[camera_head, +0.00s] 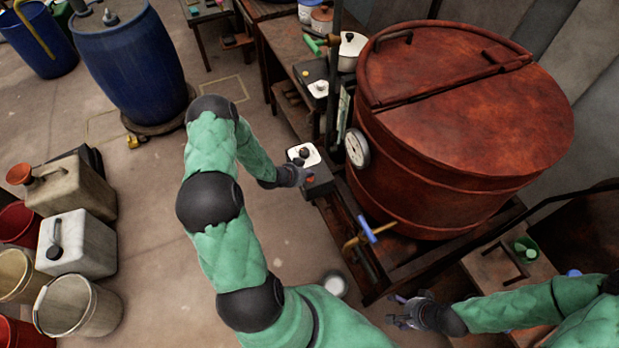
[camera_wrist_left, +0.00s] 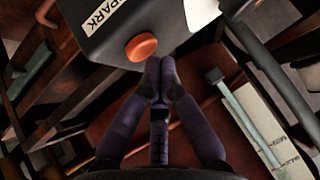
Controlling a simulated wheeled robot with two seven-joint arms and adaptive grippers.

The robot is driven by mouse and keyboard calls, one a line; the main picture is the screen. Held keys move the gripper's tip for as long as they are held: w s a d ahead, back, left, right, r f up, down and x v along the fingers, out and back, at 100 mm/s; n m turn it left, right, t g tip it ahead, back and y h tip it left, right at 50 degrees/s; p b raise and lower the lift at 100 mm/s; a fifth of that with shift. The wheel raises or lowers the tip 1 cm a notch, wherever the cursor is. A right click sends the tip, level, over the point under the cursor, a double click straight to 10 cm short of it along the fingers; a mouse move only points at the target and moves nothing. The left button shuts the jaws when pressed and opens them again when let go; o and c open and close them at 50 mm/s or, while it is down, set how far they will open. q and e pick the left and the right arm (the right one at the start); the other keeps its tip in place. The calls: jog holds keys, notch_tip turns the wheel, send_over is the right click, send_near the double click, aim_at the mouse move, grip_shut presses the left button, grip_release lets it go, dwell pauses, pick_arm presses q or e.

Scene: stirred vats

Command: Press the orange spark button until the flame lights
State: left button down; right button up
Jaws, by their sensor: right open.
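The orange button (camera_wrist_left: 141,47) is on a dark box (camera_wrist_left: 115,22) beside a white SPARK label (camera_wrist_left: 100,17) in the left wrist view. In the head view the box (camera_head: 319,188) stands left of the rusty vat, and the button (camera_head: 310,179) shows as a small red-orange spot. My left gripper (camera_head: 303,174) is at the box. In the wrist view its fingertips (camera_wrist_left: 160,70) are together, empty and just below the button; I cannot tell whether they touch it. My right gripper (camera_head: 403,313) is open and empty, low in the head view. No flame shows.
The large rusty vat (camera_head: 450,130) with a dial gauge (camera_head: 357,148) stands beside the box. A blue-handled tap (camera_head: 367,229) sticks out below it. Blue barrels (camera_head: 135,65) and jerrycans (camera_head: 76,245) stand on the left. The floor between is mostly clear.

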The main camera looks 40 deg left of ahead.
aim_at(308, 179)
pick_arm(q)
jog(key=shift+f+b, duration=0.35)
jog(key=shift+f, duration=0.1)
dwell(0.5)
jog(key=shift+r, duration=0.2)
jog(key=shift+r+p, duration=0.55)
jog(key=shift+r, duration=0.15)
jog(key=shift+r+p, duration=1.85)
jog(key=shift+r, duration=0.65)
